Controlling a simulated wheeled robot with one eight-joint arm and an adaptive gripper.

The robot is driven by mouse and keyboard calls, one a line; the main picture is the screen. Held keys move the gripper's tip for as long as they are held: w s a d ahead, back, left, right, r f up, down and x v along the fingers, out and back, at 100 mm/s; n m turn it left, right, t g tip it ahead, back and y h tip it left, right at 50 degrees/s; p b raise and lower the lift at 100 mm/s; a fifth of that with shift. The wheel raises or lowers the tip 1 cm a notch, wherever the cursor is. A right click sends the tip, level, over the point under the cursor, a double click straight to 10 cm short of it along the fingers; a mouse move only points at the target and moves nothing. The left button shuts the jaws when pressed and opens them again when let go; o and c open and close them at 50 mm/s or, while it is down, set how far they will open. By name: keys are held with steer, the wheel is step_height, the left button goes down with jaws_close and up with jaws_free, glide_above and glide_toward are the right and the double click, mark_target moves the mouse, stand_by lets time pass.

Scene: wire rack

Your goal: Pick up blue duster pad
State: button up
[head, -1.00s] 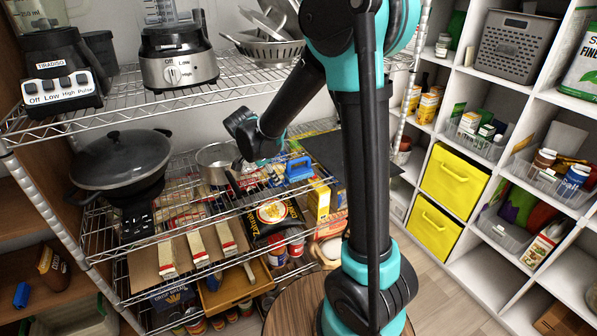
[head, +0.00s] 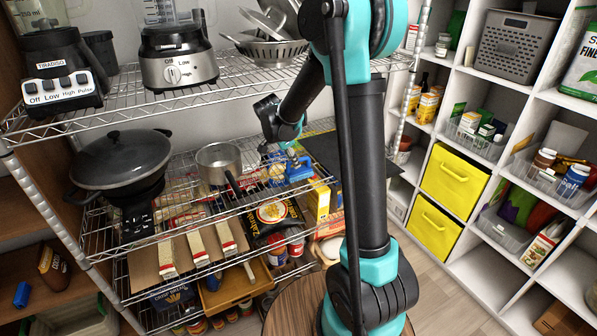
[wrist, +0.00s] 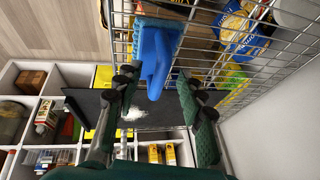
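The blue duster pad (head: 300,172) lies on the middle wire shelf in the head view, right of the steel saucepan. In the wrist view the blue duster pad (wrist: 155,58) shows its raised handle pointing towards my gripper. My gripper (wrist: 158,84) is open and empty, with one finger on each side of the handle's near end and gaps on both sides. In the head view my gripper (head: 288,154) is just above and behind the pad, partly hard to make out against the shelf.
The saucepan (head: 218,163) and a lidded black wok (head: 122,160) stand on the same shelf to the left. A dark flat board (head: 330,150) lies close on the right. The upper wire shelf (head: 230,85) is overhead. Packaged food fills the shelf below.

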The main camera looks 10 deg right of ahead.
steer(key=shift+x, duration=1.55)
steer(key=shift+w+d, duration=0.1)
steer(key=shift+d, duration=0.05)
steer(key=shift+c, duration=0.6)
jaws_close()
